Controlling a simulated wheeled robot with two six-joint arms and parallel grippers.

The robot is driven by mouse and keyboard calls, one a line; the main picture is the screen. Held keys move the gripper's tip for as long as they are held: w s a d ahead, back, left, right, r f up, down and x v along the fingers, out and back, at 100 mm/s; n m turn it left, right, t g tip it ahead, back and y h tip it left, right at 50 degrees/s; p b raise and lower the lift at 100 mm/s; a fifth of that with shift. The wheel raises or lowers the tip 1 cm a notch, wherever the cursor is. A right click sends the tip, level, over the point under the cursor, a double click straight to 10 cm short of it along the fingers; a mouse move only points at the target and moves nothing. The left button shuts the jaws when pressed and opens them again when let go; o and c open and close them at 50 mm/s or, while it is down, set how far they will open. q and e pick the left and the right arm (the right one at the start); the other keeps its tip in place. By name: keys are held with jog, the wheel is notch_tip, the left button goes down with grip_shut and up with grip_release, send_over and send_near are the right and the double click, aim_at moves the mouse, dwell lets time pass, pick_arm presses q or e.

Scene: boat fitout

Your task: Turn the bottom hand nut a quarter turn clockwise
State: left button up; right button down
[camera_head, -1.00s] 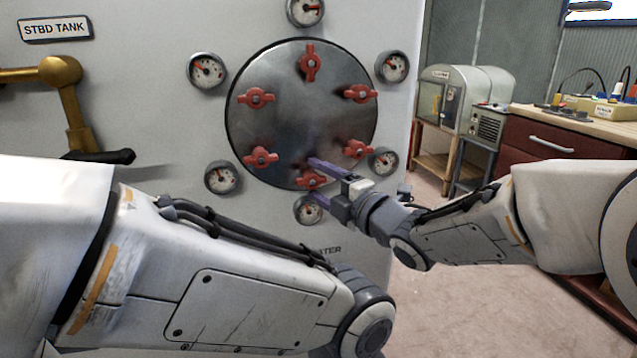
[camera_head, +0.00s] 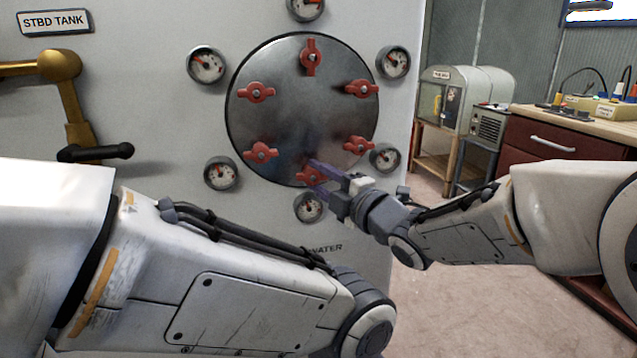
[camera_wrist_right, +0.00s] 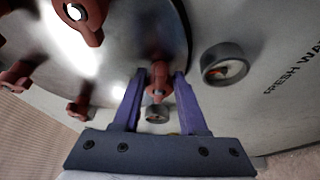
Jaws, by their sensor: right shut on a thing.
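The round metal hatch (camera_head: 300,115) carries several red hand nuts around its edge. The bottom hand nut (camera_head: 308,176) is at the hatch's lower rim, partly hidden by my right gripper. My right gripper (camera_head: 314,178) reaches in from the right with its purple fingers at this nut. In the right wrist view the nut (camera_wrist_right: 159,80) sits between the two fingers (camera_wrist_right: 159,95), which are shut on it, and its long axis looks roughly in line with the fingers. My left arm crosses the lower left of the head view, and its gripper is out of view.
Small dial gauges surround the hatch; one gauge (camera_head: 309,208) is just below the bottom nut and another (camera_head: 385,158) is to the right. A brass lever (camera_head: 62,85) with a black handle is at left. A red workbench (camera_head: 545,140) stands at right.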

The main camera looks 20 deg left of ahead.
jog(key=m+t+b, duration=0.1)
jog(key=m+b, duration=0.3)
jog(key=f+m+t+b, duration=0.1)
jog(key=m+t+b, duration=0.1)
jog(key=m+b, duration=0.2)
jog(key=m+t+b, duration=0.2)
jog(key=m+b, duration=0.2)
jog(key=shift+s+a+f, duration=0.2)
jog(key=shift+a+f, duration=0.05)
jog(key=shift+f, duration=0.1)
jog(key=m+t+b, duration=0.1)
jog(key=m, duration=0.1)
jog(key=m+t+b, duration=0.1)
jog(key=m, duration=0.2)
jog(key=shift+s+a+h, duration=0.1)
jog(key=shift+a+h, duration=0.05)
jog(key=shift+h, duration=0.25)
jog(key=shift+r+m+t+h+b, duration=0.1)
jog(key=shift+m+t+h+b, duration=0.6)
jog(key=shift+m, duration=1.2)
jog(key=shift+a+m, duration=0.1)
jog(key=shift+m, duration=0.2)
jog(key=shift+c, duration=2.2)
grip_release()
jog(key=shift+r, duration=0.1)
